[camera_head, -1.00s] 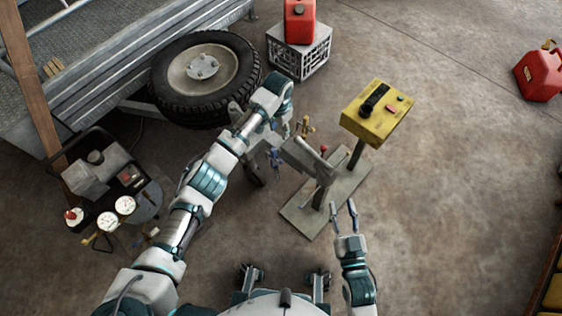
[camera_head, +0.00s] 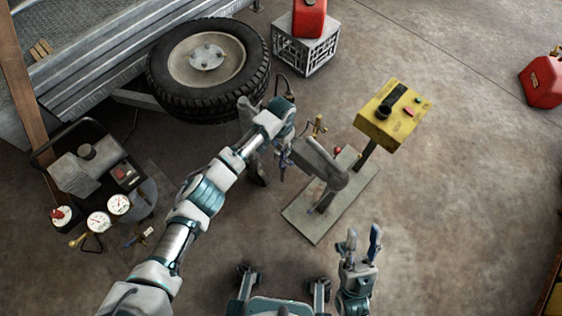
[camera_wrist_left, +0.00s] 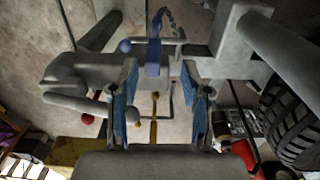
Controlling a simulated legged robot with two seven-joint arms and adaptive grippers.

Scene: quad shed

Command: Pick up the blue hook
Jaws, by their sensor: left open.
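The blue hook (camera_wrist_left: 153,57) shows in the left wrist view, beyond my fingertips and roughly centred between them, by a grey metal bar. My left gripper (camera_wrist_left: 159,100) is open, with blue-padded fingers on either side of the gap and nothing held. In the head view, my left gripper (camera_head: 284,150) is at the grey metal arm of the stand, where small blue parts are hard to tell apart. My right gripper (camera_head: 362,240) is open and empty, low in the view, in front of the stand's base plate.
The grey stand's base plate (camera_head: 318,222) lies on the floor, with a yellow control box (camera_head: 393,113) on its post. A tyre (camera_head: 208,70), a crate (camera_head: 305,52) bearing a red can (camera_head: 309,17), and a gauge cart (camera_head: 95,190) stand around.

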